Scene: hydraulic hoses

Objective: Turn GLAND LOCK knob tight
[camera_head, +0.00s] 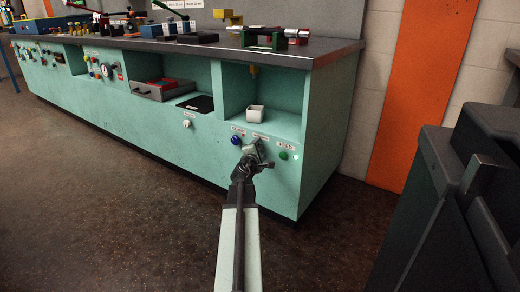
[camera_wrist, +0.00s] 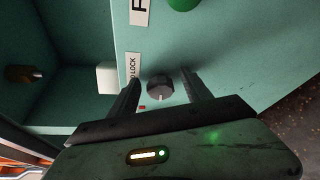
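The GLAND LOCK knob (camera_wrist: 160,88) is a dark round knob with a pale pointer mark on the teal panel, in the middle of the wrist view. Its label (camera_wrist: 133,68) is partly cut off and reads "LOCK". My gripper (camera_wrist: 161,77) is open, with one dark finger on each side of the knob and a visible gap on both sides. I cannot tell how far the fingertips are from the panel. In the head view my gripper (camera_head: 256,150) is at the panel just below the label and hides the knob.
A blue knob (camera_head: 237,140) is left of my gripper and a green button (camera_head: 283,155) under a FEED label is to the right. A white cup (camera_head: 254,112) stands in the open shelf above. A dark grey machine (camera_head: 450,190) stands at the right. Floor in front of the bench is clear.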

